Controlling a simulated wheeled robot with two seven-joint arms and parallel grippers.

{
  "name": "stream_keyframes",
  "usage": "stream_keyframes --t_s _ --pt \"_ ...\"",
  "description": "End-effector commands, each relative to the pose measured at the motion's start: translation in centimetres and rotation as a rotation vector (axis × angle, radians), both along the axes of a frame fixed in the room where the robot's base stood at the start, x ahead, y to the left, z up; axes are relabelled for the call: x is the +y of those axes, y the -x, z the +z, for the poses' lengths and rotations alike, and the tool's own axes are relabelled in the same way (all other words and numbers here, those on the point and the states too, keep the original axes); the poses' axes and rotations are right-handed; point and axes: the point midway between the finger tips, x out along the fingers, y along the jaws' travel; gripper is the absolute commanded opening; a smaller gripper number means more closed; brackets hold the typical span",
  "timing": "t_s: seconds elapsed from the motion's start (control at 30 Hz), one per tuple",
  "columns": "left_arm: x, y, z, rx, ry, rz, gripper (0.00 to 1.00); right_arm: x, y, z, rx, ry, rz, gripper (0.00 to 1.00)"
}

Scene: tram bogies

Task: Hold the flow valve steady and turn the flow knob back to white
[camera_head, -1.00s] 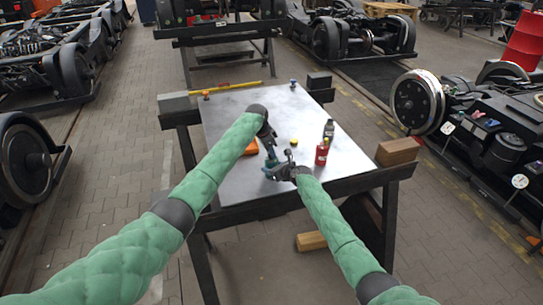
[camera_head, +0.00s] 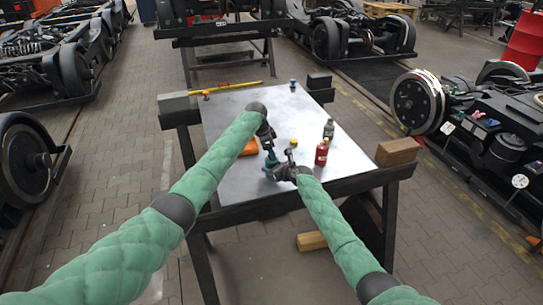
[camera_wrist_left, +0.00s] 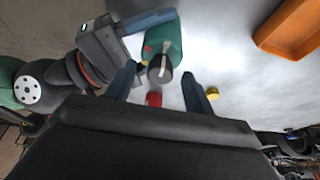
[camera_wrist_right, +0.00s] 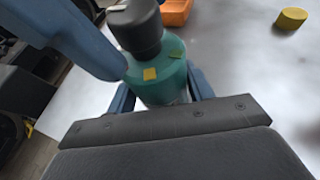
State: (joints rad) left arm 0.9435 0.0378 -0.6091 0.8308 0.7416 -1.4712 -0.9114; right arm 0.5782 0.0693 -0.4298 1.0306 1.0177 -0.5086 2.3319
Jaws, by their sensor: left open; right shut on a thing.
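The flow valve has a teal body (camera_wrist_left: 170,40) and a dark grey flow knob (camera_wrist_left: 160,70) with a white pointer line. Red and yellow marks show beside the knob; I cannot tell which mark the pointer lines up with. My right gripper (camera_wrist_right: 162,92) is shut on the teal body, which also shows small in the head view (camera_head: 270,161), above the near part of the table. My left gripper (camera_wrist_left: 160,88) is open, its fingers spread to either side of the knob in its wrist view, with no clear contact. In the right wrist view a left finger crosses beside the knob (camera_wrist_right: 135,28).
The metal-topped table (camera_head: 235,120) carries an orange tray (camera_head: 250,148), a yellow round piece (camera_head: 294,142), a red bottle (camera_head: 321,153) and a grey bottle (camera_head: 328,130), close to the grippers. A wooden block (camera_head: 397,151) sits at the right corner.

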Motion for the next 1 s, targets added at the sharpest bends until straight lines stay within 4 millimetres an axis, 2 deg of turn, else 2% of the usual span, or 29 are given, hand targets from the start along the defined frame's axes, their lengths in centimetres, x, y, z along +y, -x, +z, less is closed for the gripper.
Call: stream_keyframes --t_s 0.17,0.63,0.8,1.0 --pt "0.4 0.0 1.4 -0.002 0.001 0.001 0.53 0.1 0.0 0.0 0.0 0.0 0.001 0.26" --pt "2.9 0.6 9.3 -0.002 0.0 0.001 0.53 0.1 0.0 0.0 0.0 0.0 0.001 0.26" --pt "3.3 0.7 10.8 0.0 0.0 0.0 0.53 0.0 0.0 0.0 0.0 0.0 0.001 0.26" --pt "3.4 0.8 11.3 0.001 0.0 0.0 0.53 0.0 0.0 0.0 0.0 0.0 0.001 0.26"
